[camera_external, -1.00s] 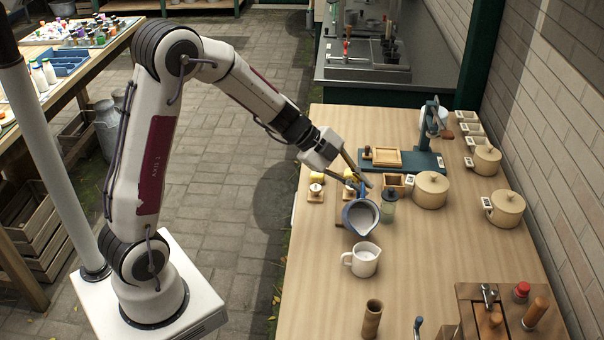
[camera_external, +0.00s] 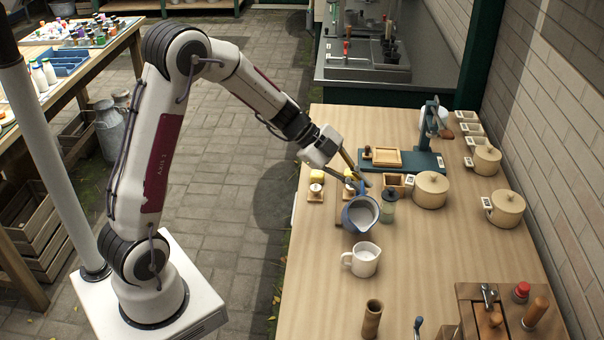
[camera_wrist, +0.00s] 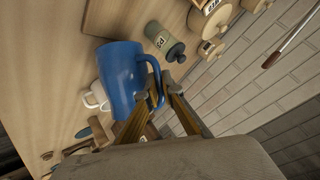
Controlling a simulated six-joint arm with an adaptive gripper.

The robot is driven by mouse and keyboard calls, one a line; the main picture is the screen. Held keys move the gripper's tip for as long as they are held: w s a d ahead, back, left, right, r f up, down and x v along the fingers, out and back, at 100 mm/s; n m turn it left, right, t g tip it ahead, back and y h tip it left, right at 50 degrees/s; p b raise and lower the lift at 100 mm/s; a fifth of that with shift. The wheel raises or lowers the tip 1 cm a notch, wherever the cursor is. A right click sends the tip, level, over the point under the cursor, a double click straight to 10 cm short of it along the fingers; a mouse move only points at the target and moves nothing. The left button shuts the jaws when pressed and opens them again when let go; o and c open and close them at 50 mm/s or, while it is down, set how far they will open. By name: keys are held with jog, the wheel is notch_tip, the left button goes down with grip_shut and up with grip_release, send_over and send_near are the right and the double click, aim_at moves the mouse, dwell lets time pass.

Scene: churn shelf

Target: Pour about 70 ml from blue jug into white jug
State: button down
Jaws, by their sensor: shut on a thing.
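The blue jug (camera_external: 359,215) is held by my gripper (camera_external: 364,182) just behind the white jug, its mouth turned toward the camera and the white jug. It looks tilted, with pale liquid at its mouth. The white jug (camera_external: 364,262) stands upright on the table with its handle to the left, and it looks white inside. In the wrist view my gripper (camera_wrist: 161,88) is shut on the handle of the blue jug (camera_wrist: 124,75). The white jug (camera_wrist: 97,97) shows partly behind it there. I cannot see any stream between the jugs.
A lidded jar (camera_external: 389,206) stands close to the right of the blue jug. Lidded pots (camera_external: 431,190) and a blue press (camera_external: 410,162) stand behind and right. A wooden cup (camera_external: 372,318) stands in front. The table right of the white jug is clear.

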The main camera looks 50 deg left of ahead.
jog(key=shift+w+a+f+n+g+h+p, duration=0.35)
jog(key=shift+w+a+f+n+h+p, duration=0.25)
jog(key=shift+w+a+h+p, duration=0.15)
jog(key=shift+w+a+f+n+g+h+p, duration=0.3)
jog(key=shift+w+a+f+n+h+p, duration=0.35)
jog(key=shift+w+h, duration=0.2)
jog(key=shift+w+a+f+n+g+h+p, duration=0.35)
jog(key=shift+w+a+f+n+h+p, duration=0.15)
jog(key=shift+w+a+h+p, duration=0.3)
